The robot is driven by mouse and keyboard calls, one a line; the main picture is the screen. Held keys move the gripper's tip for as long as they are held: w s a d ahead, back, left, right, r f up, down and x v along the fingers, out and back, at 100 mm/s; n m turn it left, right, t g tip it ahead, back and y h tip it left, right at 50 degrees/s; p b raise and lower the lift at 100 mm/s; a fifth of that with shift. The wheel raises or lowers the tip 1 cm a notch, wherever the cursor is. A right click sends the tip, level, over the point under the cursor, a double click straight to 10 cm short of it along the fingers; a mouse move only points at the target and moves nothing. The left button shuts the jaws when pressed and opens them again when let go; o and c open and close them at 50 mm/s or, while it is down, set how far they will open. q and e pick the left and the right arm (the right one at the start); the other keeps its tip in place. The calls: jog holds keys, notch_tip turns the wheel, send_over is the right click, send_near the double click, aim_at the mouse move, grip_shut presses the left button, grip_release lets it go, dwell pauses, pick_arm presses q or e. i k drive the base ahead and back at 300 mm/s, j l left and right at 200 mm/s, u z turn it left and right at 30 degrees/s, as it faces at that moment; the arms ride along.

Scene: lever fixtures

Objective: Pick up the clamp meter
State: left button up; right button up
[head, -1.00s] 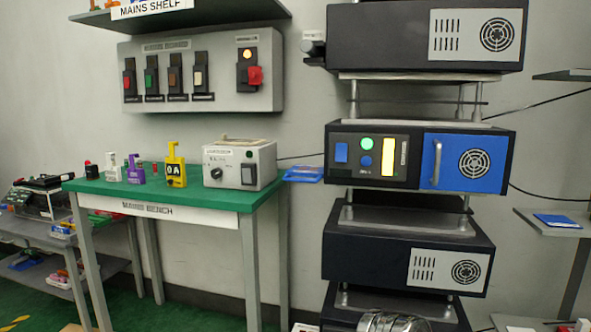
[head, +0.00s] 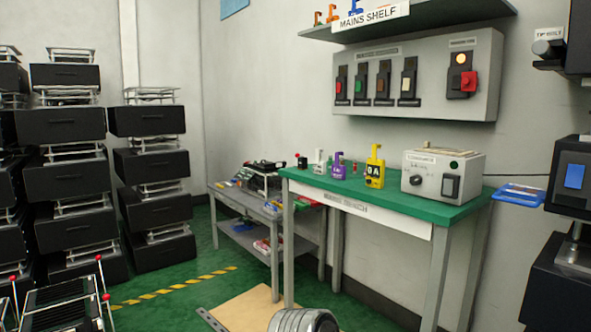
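The clamp meter (head: 375,170) is yellow with a dark display reading what looks like 0A and a hook-shaped jaw on top. It stands upright on the green top of the mains bench (head: 440,212), left of a grey box with a knob and switch (head: 443,175). Neither of my grippers shows in the head view, and nothing holds the meter.
Purple (head: 338,170) and white (head: 319,163) hook-topped items stand left of the meter. A switch panel (head: 425,75) and the mains shelf (head: 440,22) are above. Black stacked units (head: 65,123) stand at left. A tan mat (head: 243,307) lies before the bench; green floor is open left of it.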

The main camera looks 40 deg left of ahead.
aim_at(375, 167)
jog(key=u, duration=0.85)
jog(key=i+j, duration=0.1)
